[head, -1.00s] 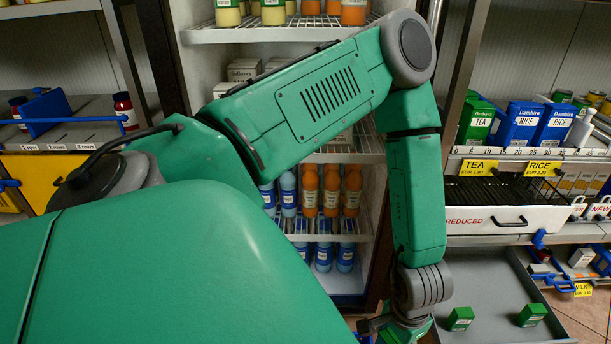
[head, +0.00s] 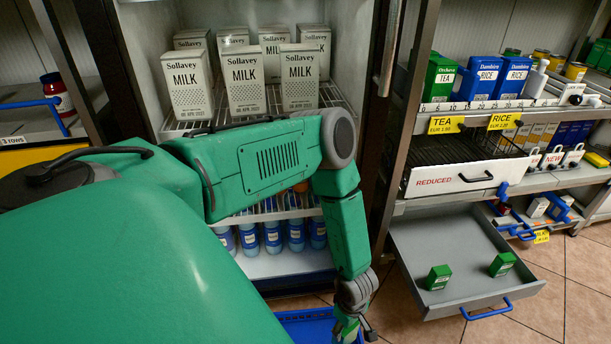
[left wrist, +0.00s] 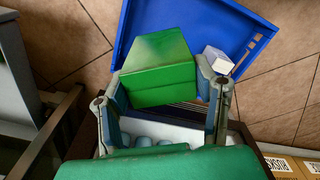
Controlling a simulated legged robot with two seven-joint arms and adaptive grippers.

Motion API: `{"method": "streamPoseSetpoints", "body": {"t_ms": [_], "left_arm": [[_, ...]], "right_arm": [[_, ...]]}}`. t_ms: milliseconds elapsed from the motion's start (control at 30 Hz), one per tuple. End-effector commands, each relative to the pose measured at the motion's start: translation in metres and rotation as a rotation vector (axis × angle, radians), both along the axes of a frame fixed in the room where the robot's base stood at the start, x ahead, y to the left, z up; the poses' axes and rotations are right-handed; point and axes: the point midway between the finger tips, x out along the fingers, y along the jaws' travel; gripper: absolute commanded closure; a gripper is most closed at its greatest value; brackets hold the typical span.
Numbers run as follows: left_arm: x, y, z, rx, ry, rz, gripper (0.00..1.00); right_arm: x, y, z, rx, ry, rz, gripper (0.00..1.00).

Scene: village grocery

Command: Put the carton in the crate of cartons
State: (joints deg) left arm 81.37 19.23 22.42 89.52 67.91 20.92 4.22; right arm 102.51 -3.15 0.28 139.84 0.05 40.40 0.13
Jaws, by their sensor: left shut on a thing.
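In the left wrist view a plain green carton (left wrist: 158,68) sits between the fingers of my left gripper (left wrist: 160,90), which is shut on it. A blue crate (left wrist: 242,28) lies below and beyond the carton. A small white box (left wrist: 218,60) shows at the right finger, seemingly inside the crate; the carton and fingers hide much of the crate. In the head view my left gripper (head: 347,326) hangs low at the bottom edge, beside the blue crate (head: 300,322), which is partly cut off. The held carton cannot be told apart clearly there. My right gripper is out of view.
A fridge holds several milk cartons (head: 244,78) and blue bottles (head: 272,236). At right, a grey drawer (head: 440,238) stands open with two small green boxes (head: 438,277). Above are a REDUCED drawer (head: 465,178) and a shelf of tea and rice. Tiled floor (head: 545,320) is free at lower right.

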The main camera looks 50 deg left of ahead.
Motion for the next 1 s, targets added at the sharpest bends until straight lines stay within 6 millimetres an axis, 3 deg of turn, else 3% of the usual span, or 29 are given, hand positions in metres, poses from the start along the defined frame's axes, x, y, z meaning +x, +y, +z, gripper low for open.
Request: {"method": "streamPoseSetpoints", "body": {"t_ms": [33,300,500,667,900,1000], "left_arm": [[-0.001,0.005,-0.019,0.003,0.002,0.087,0.86],[-0.008,0.037,-0.101,0.007,0.002,0.634,0.86],[-0.014,0.058,-0.139,0.003,0.003,0.912,0.86],[-0.016,0.063,-0.155,0.0,0.005,0.993,0.86],[-0.016,0.062,-0.199,0.002,0.005,0.999,0.86],[-0.015,0.062,-0.208,0.002,0.004,0.997,0.86]], "right_arm": [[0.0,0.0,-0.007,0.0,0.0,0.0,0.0],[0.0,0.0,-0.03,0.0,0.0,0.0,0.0],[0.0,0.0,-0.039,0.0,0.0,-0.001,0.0],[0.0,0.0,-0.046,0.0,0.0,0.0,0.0],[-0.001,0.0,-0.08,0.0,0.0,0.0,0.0],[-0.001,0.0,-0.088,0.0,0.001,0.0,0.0]]}}
